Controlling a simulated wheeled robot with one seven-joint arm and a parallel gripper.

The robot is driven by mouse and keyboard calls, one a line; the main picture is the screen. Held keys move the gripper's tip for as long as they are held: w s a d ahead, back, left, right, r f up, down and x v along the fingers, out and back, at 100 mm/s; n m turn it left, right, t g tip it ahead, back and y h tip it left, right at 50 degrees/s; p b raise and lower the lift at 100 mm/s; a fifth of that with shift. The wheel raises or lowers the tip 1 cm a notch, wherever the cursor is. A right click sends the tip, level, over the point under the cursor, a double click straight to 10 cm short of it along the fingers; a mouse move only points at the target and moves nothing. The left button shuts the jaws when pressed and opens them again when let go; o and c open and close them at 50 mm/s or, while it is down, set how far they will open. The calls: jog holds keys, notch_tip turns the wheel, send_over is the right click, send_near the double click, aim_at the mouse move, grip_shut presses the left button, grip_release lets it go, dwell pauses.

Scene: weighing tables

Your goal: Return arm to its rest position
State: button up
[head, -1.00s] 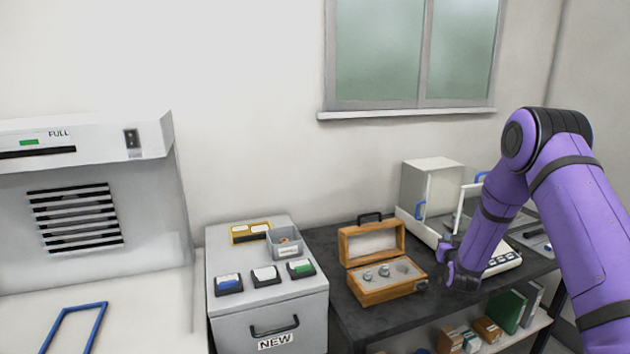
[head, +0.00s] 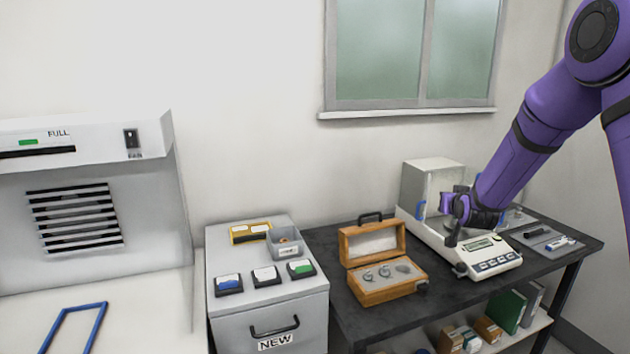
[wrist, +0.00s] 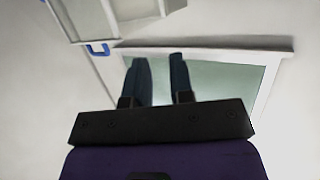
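My gripper (head: 452,222) is at the end of my purple arm, raised in front of the white balance (head: 462,262) on the dark table. In the wrist view its two dark fingers (wrist: 161,72) stand apart with nothing between them, and the window (wrist: 215,75) shows behind. The gripper hides part of the balance's weighing chamber. The balance's display and keys are in clear view.
An open wooden box (head: 390,292) with metal weights stands left of the balance on the dark table (head: 375,318). A grey cabinet (head: 235,315) with small containers stands further left. A grey tray (head: 540,238) lies at the right. Space above the box is free.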

jog(key=s+a+r+g+y, duration=0.15)
jog(key=s+a+r, duration=0.25)
jog(key=s+r, duration=0.6)
jog(key=s+a+r+g, duration=0.1)
jog(key=s+g, duration=0.1)
jog(key=s, duration=1)
jog(key=s+a+r+n+g, duration=0.1)
jog(key=s+r+g, duration=0.1)
jog(key=s, duration=1.1)
jog(key=s+a+r+n+g, duration=0.1)
jog(key=s+r+g, duration=0.1)
jog(key=s, duration=1)
jog(key=shift+s+a+r+g, duration=0.15)
jog(key=shift+s+a+g, duration=0.15)
jog(key=shift+g, duration=0.55)
